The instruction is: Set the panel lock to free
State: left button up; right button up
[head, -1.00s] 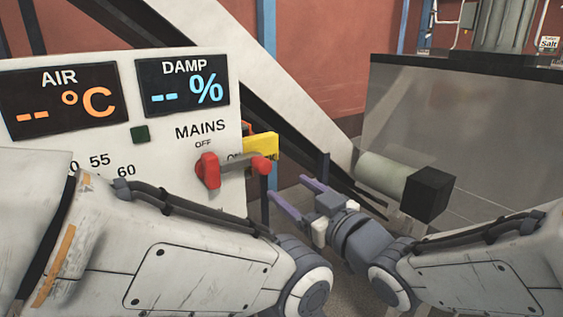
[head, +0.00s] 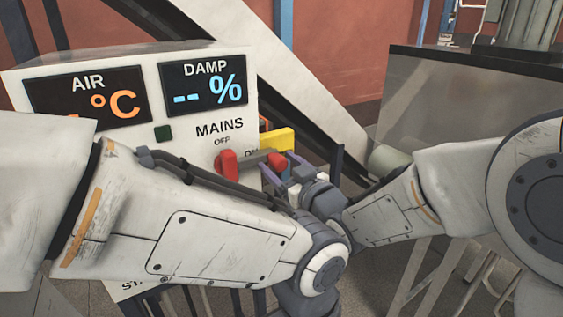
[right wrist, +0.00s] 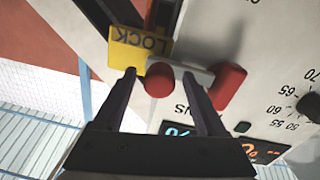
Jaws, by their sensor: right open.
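The yellow plate (head: 279,139) lettered LOCK stands at the right edge of the white panel; in the right wrist view it (right wrist: 136,50) appears upside down. In front of it, a grey lever (head: 252,158) under MAINS runs sideways from a red hub (head: 227,162) to a red knob (head: 278,161), its knob end on the ON side. My right gripper (head: 277,170) is open at the knob; in the right wrist view the knob (right wrist: 158,81) lies between its fingertips. Contact cannot be told. My left gripper is out of view.
The white panel (head: 187,130) carries the AIR and DAMP displays (head: 203,83). A grey slanted beam (head: 310,90) stands behind it. A grey see-through box (head: 455,105) stands at right. My left forearm crosses the panel's lower part.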

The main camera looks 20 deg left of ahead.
grip_shut()
dwell(1.4)
